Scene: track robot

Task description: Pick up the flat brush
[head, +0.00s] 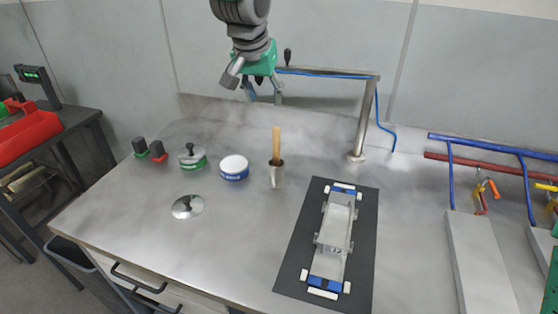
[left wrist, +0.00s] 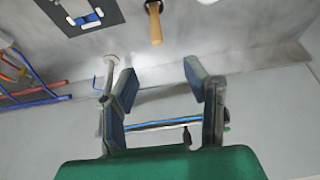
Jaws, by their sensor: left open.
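The flat brush (head: 276,143) stands upright near the middle of the metal table, its wooden handle pointing up from a small metal holder (head: 276,176). Its bristles are hidden. The wooden handle also shows at the top of the left wrist view (left wrist: 155,24). My left gripper (head: 264,96) is green with dark fingers and hangs above and behind the brush in the head view. In the left wrist view its fingers (left wrist: 161,85) are spread apart with nothing between them. The handle lies beyond the fingers, untouched. My right gripper is not in view.
A blue and white tin (head: 234,168), a green-banded pot (head: 192,157) and a shiny lid (head: 187,207) lie left of the brush. A metal post with a horizontal bar (head: 366,120) stands behind right. A dark mat (head: 298,250) holds a small frame (head: 335,235).

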